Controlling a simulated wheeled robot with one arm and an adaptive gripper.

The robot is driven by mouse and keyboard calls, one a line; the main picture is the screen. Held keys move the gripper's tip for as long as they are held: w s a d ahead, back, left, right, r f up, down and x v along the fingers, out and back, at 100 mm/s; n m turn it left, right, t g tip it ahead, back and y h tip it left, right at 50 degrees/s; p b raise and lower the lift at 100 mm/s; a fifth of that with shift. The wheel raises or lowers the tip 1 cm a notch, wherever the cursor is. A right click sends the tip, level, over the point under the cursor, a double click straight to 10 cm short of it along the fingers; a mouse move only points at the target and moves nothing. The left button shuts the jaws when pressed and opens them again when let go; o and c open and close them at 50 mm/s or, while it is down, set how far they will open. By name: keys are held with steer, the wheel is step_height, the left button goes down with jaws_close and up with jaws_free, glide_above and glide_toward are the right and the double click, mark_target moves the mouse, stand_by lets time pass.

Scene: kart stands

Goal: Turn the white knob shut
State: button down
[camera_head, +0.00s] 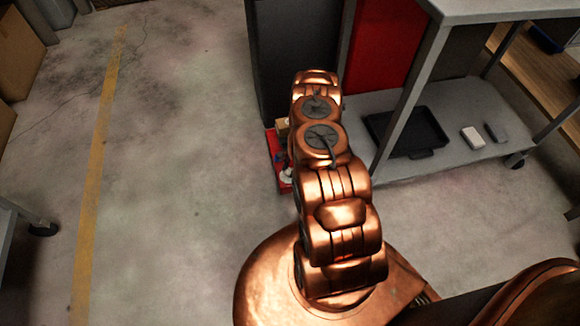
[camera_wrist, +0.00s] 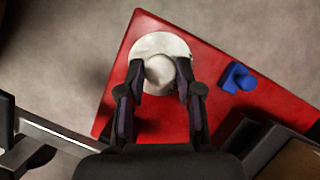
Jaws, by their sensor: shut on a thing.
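In the wrist view, the white knob (camera_wrist: 163,46) is a round disc with a raised round middle, mounted on a red board (camera_wrist: 200,45). My gripper (camera_wrist: 161,80) reaches in from the bottom of that view, with one black finger on each side of the raised middle. It is shut on the knob. In the head view, my copper arm hides the gripper. A bit of the white knob (camera_head: 287,175) and the red board (camera_head: 272,150) show to the left of the arm.
A blue fitting (camera_wrist: 238,78) is on the red board right of the knob. In the head view, a steel bench (camera_head: 450,165) stands at the right, with a black tray (camera_head: 407,130) on its lower shelf. Open concrete floor (camera_head: 190,130) lies to the left.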

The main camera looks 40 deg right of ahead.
steer(key=n, duration=0.2)
steer(key=n+g+p, duration=0.1)
steer(key=n, duration=0.1)
steer(key=shift+w+a+g, duration=0.1)
steer(key=shift+w+g, duration=0.1)
steer(key=shift+g, duration=0.1)
steer(key=shift+n+g+h, duration=0.5)
steer(key=shift+n+g, duration=0.1)
steer(key=shift+n, duration=1.2)
steer(key=shift+a+p, duration=0.1)
steer(key=shift+p, duration=0.2)
steer(key=c, duration=0.8)
jaws_free()
steer(key=shift+o, duration=0.2)
steer(key=shift+r, duration=0.1)
